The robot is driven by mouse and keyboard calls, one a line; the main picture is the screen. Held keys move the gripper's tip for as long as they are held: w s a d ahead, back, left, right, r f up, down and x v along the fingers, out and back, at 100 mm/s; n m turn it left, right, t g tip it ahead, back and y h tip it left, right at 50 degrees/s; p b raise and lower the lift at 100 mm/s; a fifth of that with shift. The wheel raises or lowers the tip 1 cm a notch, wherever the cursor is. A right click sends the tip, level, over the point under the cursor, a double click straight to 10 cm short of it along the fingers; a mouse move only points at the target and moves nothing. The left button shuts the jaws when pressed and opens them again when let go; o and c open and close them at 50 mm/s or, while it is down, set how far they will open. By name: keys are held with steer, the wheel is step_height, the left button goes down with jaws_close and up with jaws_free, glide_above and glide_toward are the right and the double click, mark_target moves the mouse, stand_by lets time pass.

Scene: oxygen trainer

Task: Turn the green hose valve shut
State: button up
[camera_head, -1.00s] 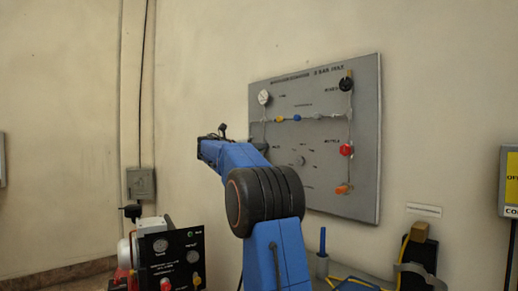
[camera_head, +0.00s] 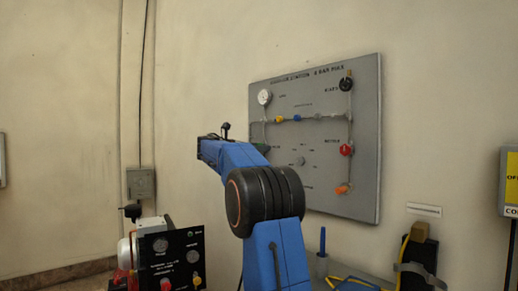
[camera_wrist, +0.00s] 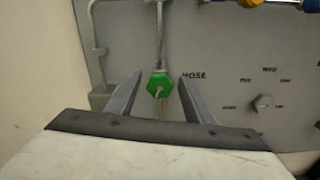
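The green hose valve (camera_wrist: 160,86) is a green knob with a pale pointer on a vertical pipe, beside the printed word HOSE in the wrist view. My gripper (camera_wrist: 158,78) is open, with one finger to the left of the knob and one to the right. Gaps show between the knob and both fingers. My fingertips are hidden there.
The panel also carries a gauge (camera_head: 265,97), a black knob (camera_head: 346,84), a red knob (camera_head: 346,150) and an orange fitting (camera_head: 343,188). A grey selector knob (camera_wrist: 264,103) sits right of the hose valve. A black gauge box (camera_head: 172,258) stands at lower left.

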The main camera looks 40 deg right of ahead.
steer(key=a, duration=1.7)
steer(key=shift+a, duration=0.2)
steer(key=shift+w, duration=0.1)
steer(key=d, duration=1.5)
steer(key=shift+d, duration=0.4)
steer(key=c, duration=1.1)
